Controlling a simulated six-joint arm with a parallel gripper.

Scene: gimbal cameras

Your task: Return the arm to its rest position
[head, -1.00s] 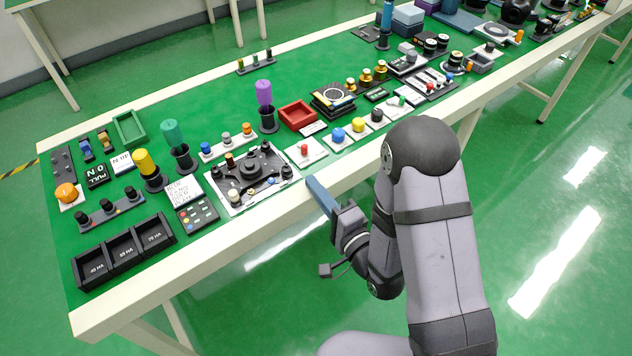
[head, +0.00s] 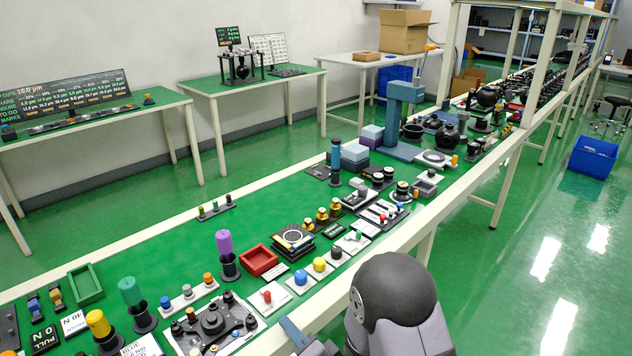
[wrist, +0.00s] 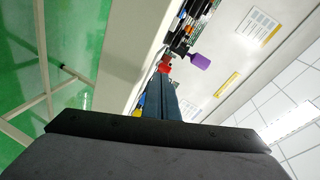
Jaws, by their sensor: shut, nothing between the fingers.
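My gripper (head: 292,330) shows in the head view at the bottom, partly cut off by the frame edge. Its blue-grey fingers are at the table's front edge, close to the white plate with a red button (head: 268,297). In the wrist view the fingers (wrist: 164,92) are together and hold nothing. My dark rounded arm joint stands to the right of the gripper in the head view, outside the table edge.
The green table (head: 160,240) carries a black gimbal device (head: 212,322), a red tray (head: 259,261), a purple-handled tool (head: 224,243) and several button plates. Further back stands a blue-grey column (head: 404,115).

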